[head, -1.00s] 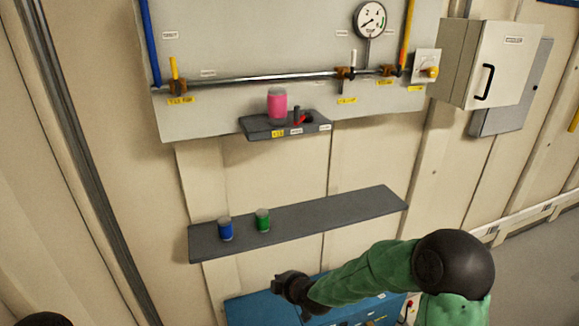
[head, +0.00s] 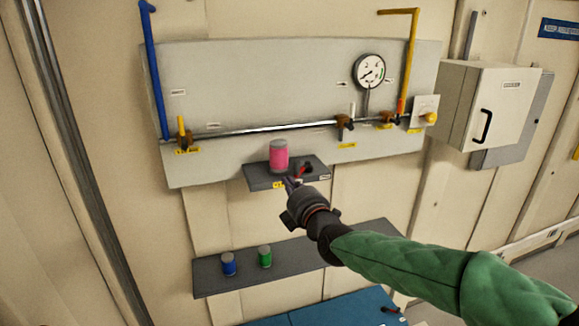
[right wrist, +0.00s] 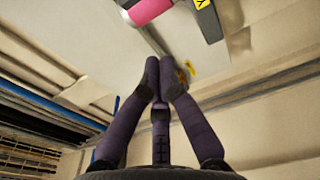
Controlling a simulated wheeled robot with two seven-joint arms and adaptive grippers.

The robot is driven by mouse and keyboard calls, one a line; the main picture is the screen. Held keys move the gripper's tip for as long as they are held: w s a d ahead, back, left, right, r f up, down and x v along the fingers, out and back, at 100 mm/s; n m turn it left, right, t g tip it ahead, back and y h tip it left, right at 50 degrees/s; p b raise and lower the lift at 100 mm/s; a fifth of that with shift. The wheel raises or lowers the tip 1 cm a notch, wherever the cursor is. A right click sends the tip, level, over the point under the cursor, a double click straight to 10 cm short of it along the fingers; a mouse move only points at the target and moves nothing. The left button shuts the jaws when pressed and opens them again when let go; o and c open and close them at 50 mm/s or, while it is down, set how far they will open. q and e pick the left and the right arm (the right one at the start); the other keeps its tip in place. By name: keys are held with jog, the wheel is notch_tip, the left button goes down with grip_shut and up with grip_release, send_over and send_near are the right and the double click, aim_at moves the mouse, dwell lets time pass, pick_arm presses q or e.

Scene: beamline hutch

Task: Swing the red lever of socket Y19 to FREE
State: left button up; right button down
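The red lever (head: 303,170) of the socket shows as a small red piece on the right part of a small dark grey shelf (head: 260,182) under the wall panel. A pink canister (head: 279,155) stands upright on that shelf, left of the lever. My right gripper (head: 292,184) is just in front of and below the shelf's front edge, partly covering it and its yellow label. In the right wrist view its dark fingers (right wrist: 159,72) are drawn together with nothing visible between them. The shelf (right wrist: 208,22) and canister (right wrist: 150,9) lie beyond the fingertips. The lever's exact position is unclear. My left gripper is out of view.
A lower shelf (head: 215,282) holds a blue canister (head: 228,264) and a green canister (head: 265,256). Above, a pipe (head: 265,129) with valves and a gauge (head: 370,71) crosses the panel. A grey wall box (head: 492,105) is at the right.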

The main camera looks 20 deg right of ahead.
jog(key=shift+w, duration=0.1)
jog(key=w+p, duration=0.1)
jog(key=w, duration=0.2)
jog(key=w+p, duration=0.1)
jog(key=w, duration=0.2)
jog(key=w+a+p, duration=0.1)
jog(key=w, duration=0.3)
jog(key=s+d, duration=0.1)
jog(key=s+d+p, duration=0.1)
jog(key=d, duration=0.1)
jog(key=shift+s+d, duration=0.15)
jog(key=shift+s, duration=0.15)
jog(key=shift+w, duration=0.15)
